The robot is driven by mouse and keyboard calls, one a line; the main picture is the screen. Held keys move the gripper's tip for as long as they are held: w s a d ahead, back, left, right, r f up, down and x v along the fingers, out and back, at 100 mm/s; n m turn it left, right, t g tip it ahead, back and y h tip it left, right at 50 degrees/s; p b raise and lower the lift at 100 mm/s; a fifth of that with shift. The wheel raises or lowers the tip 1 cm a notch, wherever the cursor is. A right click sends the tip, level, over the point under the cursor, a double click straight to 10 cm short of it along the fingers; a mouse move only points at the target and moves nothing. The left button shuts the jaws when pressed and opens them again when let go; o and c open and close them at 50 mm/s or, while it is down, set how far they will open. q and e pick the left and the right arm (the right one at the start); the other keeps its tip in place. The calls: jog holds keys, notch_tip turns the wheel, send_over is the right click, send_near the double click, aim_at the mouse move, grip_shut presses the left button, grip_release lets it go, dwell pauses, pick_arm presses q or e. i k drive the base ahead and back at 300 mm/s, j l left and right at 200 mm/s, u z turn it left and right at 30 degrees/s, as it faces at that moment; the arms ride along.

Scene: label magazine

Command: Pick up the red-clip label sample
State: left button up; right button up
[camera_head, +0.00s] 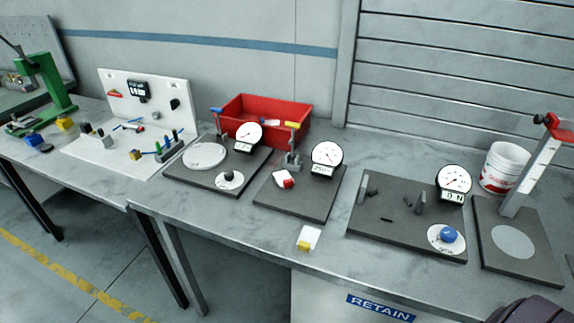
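A small white sample with a red clip (284,179) lies on a dark base plate (307,206) in the middle of the bench. It lies in front of a grey post and to the left of a round dial gauge (326,154). Another white sample with a yellow clip (309,237) lies on the bare bench near the front edge. Neither gripper's fingers show. A dark ridged shape cut off at the bottom right corner shows no fingers, and I cannot tell what part it is.
A red bin (268,112) stands behind. Dark gauge plates (215,178) and (400,235) flank the middle plate. A tall stand (528,170) and white bucket (504,167) are at right. A white board (150,102) and green press (43,85) are at left. The front bench strip is mostly clear.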

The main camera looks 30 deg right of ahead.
aim_at(285, 178)
jog(key=i+j+z, duration=0.15)
jog(key=z, duration=0.25)
jog(key=i+j+z, duration=0.1)
jog(key=z, duration=0.3)
jog(key=j+z, duration=0.25)
jog(key=z, duration=0.2)
jog(key=i, duration=0.05)
